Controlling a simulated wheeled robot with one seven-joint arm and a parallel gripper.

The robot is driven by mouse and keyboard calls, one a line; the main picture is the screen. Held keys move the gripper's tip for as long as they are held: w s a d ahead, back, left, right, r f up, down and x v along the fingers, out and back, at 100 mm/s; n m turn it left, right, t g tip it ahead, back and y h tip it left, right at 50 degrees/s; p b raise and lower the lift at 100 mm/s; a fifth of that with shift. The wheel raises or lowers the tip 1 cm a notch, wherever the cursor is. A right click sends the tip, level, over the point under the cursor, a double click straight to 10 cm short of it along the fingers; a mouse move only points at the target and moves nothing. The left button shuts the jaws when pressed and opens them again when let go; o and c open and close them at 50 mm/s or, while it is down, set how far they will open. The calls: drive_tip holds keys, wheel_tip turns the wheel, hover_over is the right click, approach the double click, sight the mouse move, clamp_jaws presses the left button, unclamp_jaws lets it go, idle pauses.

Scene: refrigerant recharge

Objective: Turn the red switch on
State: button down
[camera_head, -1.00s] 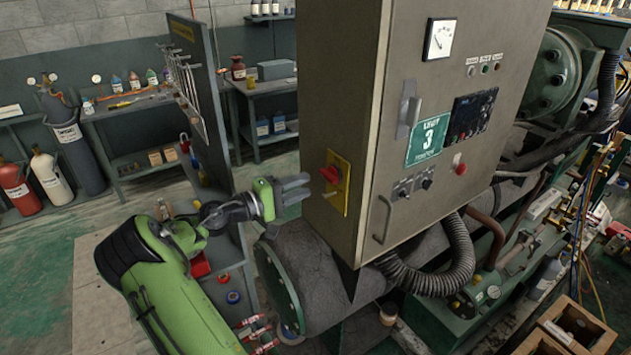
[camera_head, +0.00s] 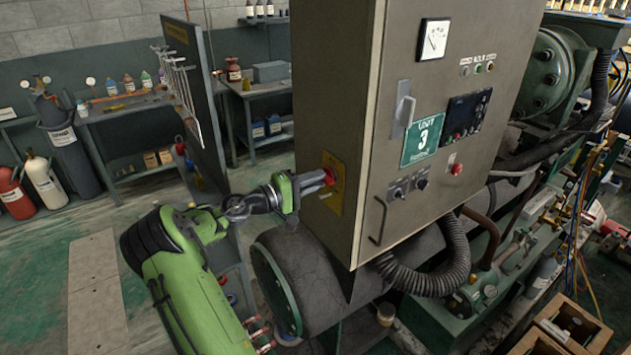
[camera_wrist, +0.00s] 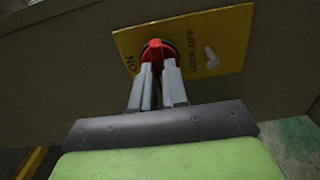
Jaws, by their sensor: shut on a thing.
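The red switch (camera_head: 329,177) sits on a yellow plate (camera_head: 336,197) on the left side face of the grey control cabinet (camera_head: 338,88). In the wrist view the red switch (camera_wrist: 154,50) shows between and just beyond my fingertips. The yellow plate (camera_wrist: 228,32) there reads ON at its left and LOCK OFF at its right. My gripper (camera_head: 322,178) reaches it from the left and is shut on the switch knob. Both fingers show in the wrist view (camera_wrist: 158,72), one on each side of the knob. The fingers hide part of the knob.
The cabinet front carries a green number 3 sign (camera_head: 423,141), a gauge (camera_head: 433,39), a handle and a red button (camera_head: 456,169). A ribbed hose (camera_head: 430,275) hangs below it. A dark cylinder (camera_head: 285,275) lies under my arm. Benches with bottles stand behind.

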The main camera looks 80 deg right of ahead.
drive_tip(key=shift+f+m+b, duration=0.15)
drive_tip(key=shift+m+b, duration=1.95)
drive_tip(key=shift+b, duration=0.65)
drive_tip(key=shift+f+m+b, duration=0.15)
drive_tip(key=shift+m+b, duration=2.45)
drive_tip(key=shift+b, duration=0.8)
drive_tip(key=m+b, duration=0.3)
drive_tip(key=shift+m, duration=0.4)
drive_tip(key=shift+b, duration=0.3)
drive_tip(key=shift+m+b, duration=1.35)
drive_tip(key=shift+m, duration=0.15)
drive_tip(key=c, duration=1.6)
unclamp_jaws()
drive_tip(key=shift+m, duration=0.3)
drive_tip(key=o, duration=0.4)
drive_tip(key=shift+a+r, duration=0.1)
drive_tip(key=shift+r, duration=0.15)
